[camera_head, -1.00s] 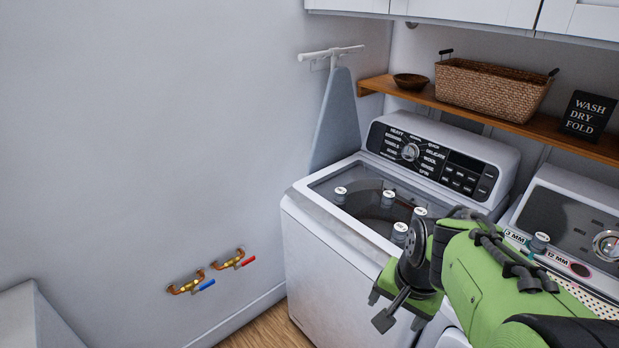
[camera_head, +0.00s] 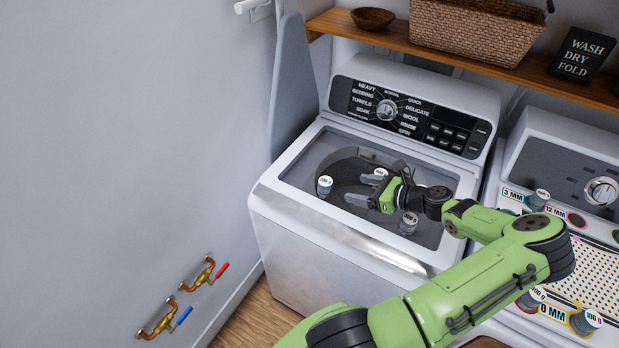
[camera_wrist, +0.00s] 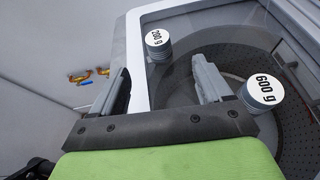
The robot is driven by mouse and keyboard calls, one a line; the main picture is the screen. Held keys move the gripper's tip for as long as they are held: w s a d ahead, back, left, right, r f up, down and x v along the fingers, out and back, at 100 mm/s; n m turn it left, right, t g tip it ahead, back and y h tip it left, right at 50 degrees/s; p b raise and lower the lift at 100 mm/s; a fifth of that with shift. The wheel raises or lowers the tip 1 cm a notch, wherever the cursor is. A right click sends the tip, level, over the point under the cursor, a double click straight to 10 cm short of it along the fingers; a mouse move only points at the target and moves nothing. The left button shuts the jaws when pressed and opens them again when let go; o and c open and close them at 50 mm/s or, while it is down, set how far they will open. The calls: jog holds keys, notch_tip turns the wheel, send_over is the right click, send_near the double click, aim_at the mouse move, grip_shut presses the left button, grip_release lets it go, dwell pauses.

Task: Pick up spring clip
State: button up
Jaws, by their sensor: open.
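I cannot make out a spring clip in any view. My gripper (camera_head: 360,190) is over the top of the left washer (camera_head: 310,245), its fingers apart and pointing left. In the wrist view my gripper (camera_wrist: 163,88) has nothing between its two grey fingers. A grey cylinder labelled 200 g (camera_head: 324,187) stands just left of the fingertips; it also shows in the wrist view (camera_wrist: 158,44). A cylinder labelled 600 g (camera_wrist: 262,94) is beside the right finger in the wrist view. Another grey cylinder (camera_head: 408,224) stands near the washer's front. My wrist partly covers the washer top.
The right machine (camera_head: 560,165) has a cylinder (camera_head: 538,198), labels such as 3 MM, and a perforated panel. A shelf (camera_head: 465,57) above holds a wicker basket (camera_head: 475,28), a bowl (camera_head: 373,18) and a sign (camera_head: 580,52). Wall taps (camera_head: 205,272) are lower left.

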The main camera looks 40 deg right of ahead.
aim_at(321, 183)
jog(key=x, duration=1.4)
jog(key=shift+w+a+f, duration=0.15)
jog(key=shift+w+f, duration=0.1)
jog(key=shift+f, duration=0.15)
jog(key=shift+s, duration=0.15)
jog(key=shift+c, duration=0.2)
jog(key=shift+c, duration=1.1)
jog(key=c, duration=0.9)
jog(key=shift+o, duration=0.2)
notch_tip(321, 183, up, 10)
jog(key=shift+r+p, duration=0.1)
jog(key=shift+p, duration=0.4)
